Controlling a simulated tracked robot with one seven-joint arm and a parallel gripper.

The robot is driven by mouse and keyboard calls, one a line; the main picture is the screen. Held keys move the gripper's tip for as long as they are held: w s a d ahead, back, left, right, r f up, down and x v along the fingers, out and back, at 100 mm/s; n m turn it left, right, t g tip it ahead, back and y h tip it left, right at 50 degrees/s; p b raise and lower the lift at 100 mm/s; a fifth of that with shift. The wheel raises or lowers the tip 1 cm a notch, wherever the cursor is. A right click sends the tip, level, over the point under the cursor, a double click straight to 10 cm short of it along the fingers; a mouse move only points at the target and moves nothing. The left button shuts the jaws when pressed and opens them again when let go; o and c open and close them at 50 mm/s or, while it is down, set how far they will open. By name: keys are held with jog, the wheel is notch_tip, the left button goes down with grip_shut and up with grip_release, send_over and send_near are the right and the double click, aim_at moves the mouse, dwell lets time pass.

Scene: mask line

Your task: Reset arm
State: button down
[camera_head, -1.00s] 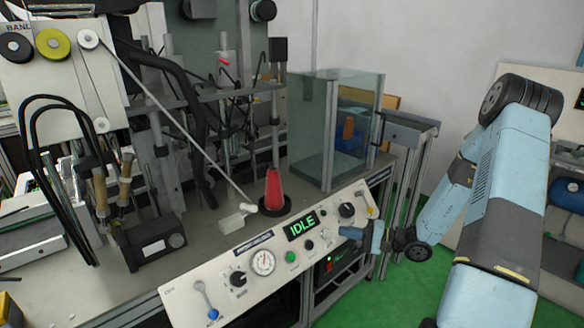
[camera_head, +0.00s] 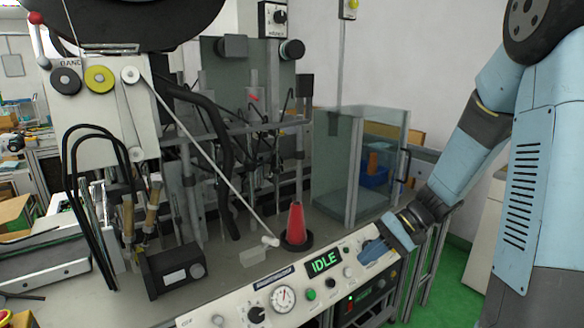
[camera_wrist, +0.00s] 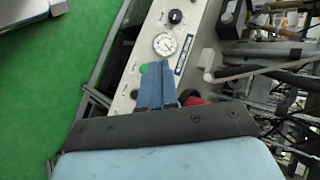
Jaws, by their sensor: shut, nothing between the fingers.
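My gripper (camera_head: 372,252) is at the right end of the slanted white control panel (camera_head: 268,308), right of the green IDLE display (camera_head: 324,263). Its blue fingers are together with nothing between them. In the wrist view the shut gripper (camera_wrist: 157,82) points at the panel (camera_wrist: 150,48). There its fingers overlap the panel near the green button (camera_wrist: 143,68); whether they touch it I cannot tell. My light blue arm comes in from the right in the head view.
A red cone (camera_head: 296,222) stands in a dark ring on the bench behind the panel. A glass enclosure (camera_head: 340,165) stands behind my gripper. Rods, cables and clamps crowd the bench to the left. Green floor (camera_head: 455,265) is open on the right.

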jog(key=s+d+r+t+h, duration=0.2)
jog(key=s+r+h, duration=0.3)
jog(key=s+r, duration=0.3)
jog(key=s+d+r+n+t+h, duration=0.1)
jog(key=s+d+r+t+h, duration=0.2)
jog(key=s+r, duration=0.4)
notch_tip(320, 180, up, 3)
jog(key=shift+s+r+t+h, duration=0.1)
jog(key=shift+s+t+h, duration=0.25)
jog(key=shift+t+h, duration=0.55)
jog(key=shift+d, duration=0.15)
dwell(1.6)
